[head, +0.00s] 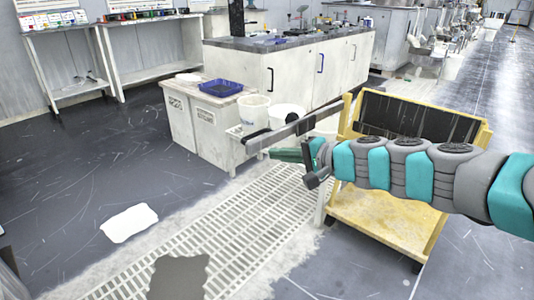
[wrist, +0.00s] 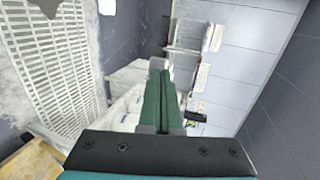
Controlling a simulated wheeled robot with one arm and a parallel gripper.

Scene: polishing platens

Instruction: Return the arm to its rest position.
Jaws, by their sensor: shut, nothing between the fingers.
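My arm, grey and teal, reaches in from the right edge of the head view and is stretched out to the left. My gripper (head: 275,153) is at its end, in front of the white buckets and above the floor grating. In the wrist view the two green fingers of my gripper (wrist: 162,100) lie side by side, shut, with nothing seen between them.
A yellow cart (head: 385,222) stands behind and below my arm. A low cabinet (head: 190,130) carries a blue tray (head: 221,88); white buckets (head: 254,112) stand beside it. A long workbench (head: 290,65) is behind. Dark floor (head: 60,190) at left is mostly clear.

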